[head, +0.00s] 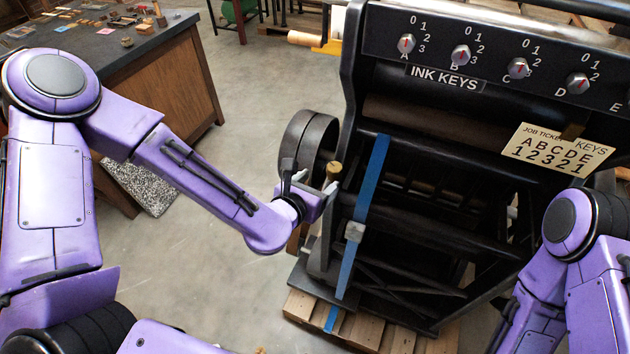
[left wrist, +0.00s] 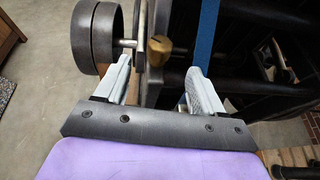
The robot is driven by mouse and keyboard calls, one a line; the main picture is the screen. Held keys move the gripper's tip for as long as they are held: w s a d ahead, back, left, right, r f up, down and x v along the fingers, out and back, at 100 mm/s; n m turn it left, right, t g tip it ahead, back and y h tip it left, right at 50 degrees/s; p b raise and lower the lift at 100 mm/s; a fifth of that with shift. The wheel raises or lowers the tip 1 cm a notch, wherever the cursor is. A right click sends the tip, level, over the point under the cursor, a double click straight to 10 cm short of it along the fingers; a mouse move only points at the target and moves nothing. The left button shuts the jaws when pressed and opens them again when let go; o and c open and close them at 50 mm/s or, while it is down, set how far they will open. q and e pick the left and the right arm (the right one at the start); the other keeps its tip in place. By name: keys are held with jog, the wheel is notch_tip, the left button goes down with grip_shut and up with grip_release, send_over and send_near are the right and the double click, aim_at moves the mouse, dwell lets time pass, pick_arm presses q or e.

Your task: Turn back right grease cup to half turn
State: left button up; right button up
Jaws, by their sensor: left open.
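A brass grease cup (head: 335,170) sticks out from the left side of the black press frame, beside the dark flywheel. It also shows in the left wrist view (left wrist: 158,48), just beyond the fingertips and roughly midway between them. My left gripper (head: 317,182) is open, with one pale finger on each side of the cup's line. In the left wrist view the two fingers (left wrist: 160,72) are apart with nothing held between them. I cannot tell whether either finger touches the cup. My right arm shows at the right, but its gripper is out of view.
The press's ink key panel (head: 490,55) and a job ticket (head: 558,148) are above right. The flywheel (head: 310,138) stands close left of the cup. A blue strap (head: 376,175) hangs right of it.

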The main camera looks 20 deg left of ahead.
aim_at(334, 175)
pick_arm(q)
jog(key=s+d+f+h+b, duration=0.2)
jog(key=s+d+f+b, duration=0.1)
jog(key=d+f+b, duration=0.55)
notch_tip(334, 175, up, 4)
jog(key=a+n+t+y+b, duration=0.1)
jog(key=n+t+y+b, duration=0.3)
jog(key=t+y, duration=0.1)
jog(key=w+a+y+p, duration=0.1)
jog(key=w, duration=0.2)
jog(key=w+a+y+p, duration=0.1)
jog(key=w+a, duration=0.1)
jog(key=w, duration=0.1)
jog(key=w+a+y+p, duration=0.1)
jog(key=w+a+p, duration=0.1)
jog(key=w, duration=0.2)
jog(key=shift+a+r+n+g, duration=0.1)
jog(key=shift+n+g, duration=0.2)
jog(key=shift+w, duration=0.4)
